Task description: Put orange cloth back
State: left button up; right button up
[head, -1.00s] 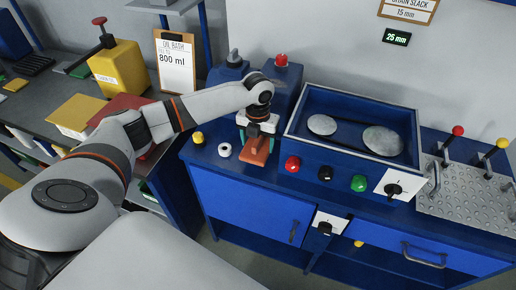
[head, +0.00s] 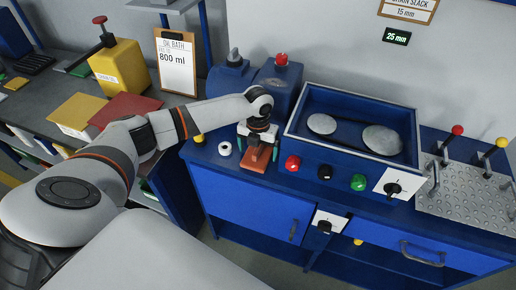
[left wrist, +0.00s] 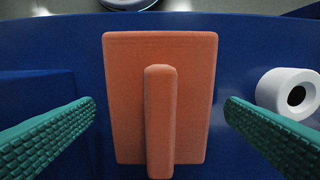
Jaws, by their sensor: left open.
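The orange cloth (head: 256,158) lies on the blue bench top, left of the red button. In the left wrist view it is a flat orange rectangle (left wrist: 194,100) with a raised ridge (left wrist: 160,120) along its middle. My left gripper (head: 259,143) points down over the cloth. In the left wrist view its two green ribbed fingers (left wrist: 160,128) stand wide apart, one on each side of the cloth, with nothing between them gripped. The gripper partly hides the cloth in the head view. My right gripper is not in view.
A white ring (head: 225,148) lies just left of the cloth and also shows in the left wrist view (left wrist: 287,94). Red (head: 292,163), black (head: 325,172) and green (head: 358,182) buttons line the bench right of it. A blue roller tray (head: 300,128) stands behind them.

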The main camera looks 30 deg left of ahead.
pick_arm(q)
jog(key=shift+r, duration=0.25)
notch_tip(320, 180, up, 12)
jog(key=b, duration=0.1)
jog(key=shift+f, duration=0.1)
dwell(0.6)
